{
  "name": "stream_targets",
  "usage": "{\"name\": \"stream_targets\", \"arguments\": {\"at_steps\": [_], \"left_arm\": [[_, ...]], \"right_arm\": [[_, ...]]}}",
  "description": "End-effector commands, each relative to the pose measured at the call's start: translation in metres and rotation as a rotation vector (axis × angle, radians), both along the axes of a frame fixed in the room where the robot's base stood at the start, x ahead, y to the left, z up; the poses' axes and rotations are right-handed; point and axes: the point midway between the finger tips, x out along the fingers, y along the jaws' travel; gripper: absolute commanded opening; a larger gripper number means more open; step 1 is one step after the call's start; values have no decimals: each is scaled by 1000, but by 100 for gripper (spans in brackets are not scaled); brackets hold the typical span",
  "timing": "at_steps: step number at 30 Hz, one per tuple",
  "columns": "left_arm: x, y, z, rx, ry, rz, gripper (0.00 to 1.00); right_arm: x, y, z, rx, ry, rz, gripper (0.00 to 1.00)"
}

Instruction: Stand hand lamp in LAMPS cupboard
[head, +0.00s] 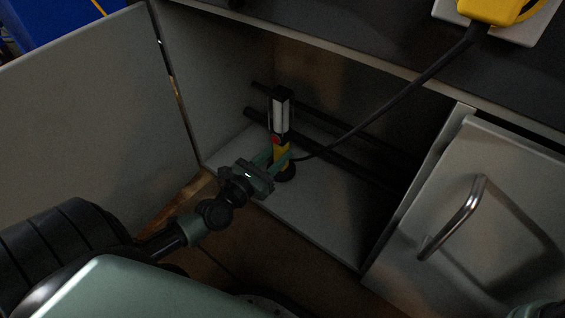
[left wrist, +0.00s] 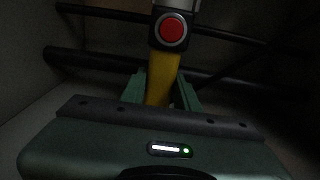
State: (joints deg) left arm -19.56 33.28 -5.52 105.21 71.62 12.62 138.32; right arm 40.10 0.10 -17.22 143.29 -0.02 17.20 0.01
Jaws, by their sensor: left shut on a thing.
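The hand lamp (head: 281,122) stands upright inside the open cupboard, with a black and white head, a red button and a yellow handle. Its dark foot is at or just above the cupboard floor (head: 310,222); I cannot tell whether they touch. My left gripper (head: 279,159) is shut on the yellow handle, below the button. In the left wrist view the lamp's yellow handle (left wrist: 163,80) sits between the green fingers (left wrist: 160,90); the top of the lamp is cut off. No LAMPS label is readable.
Dark pipes (head: 330,150) run along the cupboard's back. A black cable (head: 400,91) runs from the lamp up to a yellow plug (head: 490,10) above the worktop. An open door (head: 85,125) stands left; a door with a metal handle (head: 455,215) is right. The cupboard floor right of the lamp is clear.

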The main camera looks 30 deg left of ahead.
Motion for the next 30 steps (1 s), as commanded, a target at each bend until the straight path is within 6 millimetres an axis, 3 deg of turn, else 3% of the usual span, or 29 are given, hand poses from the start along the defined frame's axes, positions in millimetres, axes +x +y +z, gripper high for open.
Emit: {"name": "stream_targets", "arguments": {"at_steps": [11, 12, 14, 25, 30], "left_arm": [[1, 1, -1, 1, -6, 1, 0], [0, 1, -2, -1, -1, 0, 39], [0, 1, -2, -1, -1, 0, 52], [0, 0, 2, -1, -1, 0, 52], [-25, 2, 0, 4, 6, -3, 52]], "right_arm": [[0, 0, -2, 0, 0, 0, 36], [0, 0, -1, 0, 0, 0, 36], [0, 0, -1, 0, 0, 0, 36], [0, 0, 1, 1, 0, 0, 36], [0, 0, 7, 2, 1, 1, 36]]}}
